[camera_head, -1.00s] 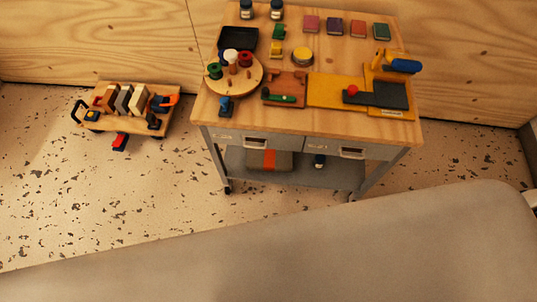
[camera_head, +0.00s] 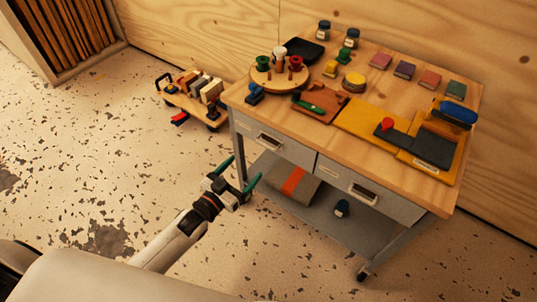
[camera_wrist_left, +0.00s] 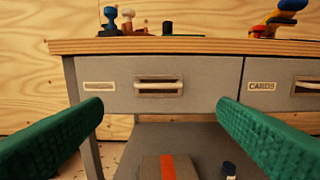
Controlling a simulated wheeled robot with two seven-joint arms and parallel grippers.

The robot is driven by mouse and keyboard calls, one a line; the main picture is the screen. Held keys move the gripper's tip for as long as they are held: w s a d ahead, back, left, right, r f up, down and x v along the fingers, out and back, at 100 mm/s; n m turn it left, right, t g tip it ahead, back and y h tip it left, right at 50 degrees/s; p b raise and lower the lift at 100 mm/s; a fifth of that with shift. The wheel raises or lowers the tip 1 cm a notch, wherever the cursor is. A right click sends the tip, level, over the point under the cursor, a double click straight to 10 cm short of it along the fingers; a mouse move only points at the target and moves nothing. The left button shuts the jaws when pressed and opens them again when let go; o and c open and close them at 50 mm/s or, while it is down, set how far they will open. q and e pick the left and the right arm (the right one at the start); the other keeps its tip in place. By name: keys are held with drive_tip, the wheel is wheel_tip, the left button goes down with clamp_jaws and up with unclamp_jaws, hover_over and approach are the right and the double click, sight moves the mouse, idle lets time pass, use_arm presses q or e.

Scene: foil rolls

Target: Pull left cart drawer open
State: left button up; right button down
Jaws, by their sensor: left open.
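The cart (camera_head: 300,115) has a wooden top and two grey drawers side by side. The left drawer (camera_head: 290,148) is closed, with a recessed pale handle (camera_head: 269,141). In the left wrist view the left drawer (camera_wrist_left: 210,75) faces me squarely, and its handle (camera_wrist_left: 158,87) lies between and beyond my fingers. My left gripper (camera_head: 240,172) is open and empty, in front of the cart and apart from the drawer. Its green fingers (camera_wrist_left: 160,125) frame the handle from both sides in the left wrist view. My right gripper is not in view.
The right drawer (camera_head: 340,192) is closed. The lower shelf (camera_head: 330,222) holds a grey box with an orange stripe (camera_head: 290,182) and a dark bottle (camera_head: 341,208). A loaded wooden dolly (camera_head: 200,108) stands on the floor left of the cart. Floor in front is clear.

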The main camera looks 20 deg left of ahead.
use_arm(q)
drive_tip(key=b+x, duration=0.1)
drive_tip(key=x, duration=0.9)
drive_tip(key=shift+w, duration=0.15)
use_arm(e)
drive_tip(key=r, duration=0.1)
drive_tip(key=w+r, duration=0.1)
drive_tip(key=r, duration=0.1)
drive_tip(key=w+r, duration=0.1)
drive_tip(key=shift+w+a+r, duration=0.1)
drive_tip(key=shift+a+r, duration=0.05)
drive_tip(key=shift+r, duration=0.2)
use_arm(q)
drive_tip(key=shift+f, duration=0.1)
drive_tip(key=c, duration=1.1)
drive_tip(key=shift+c, duration=0.2)
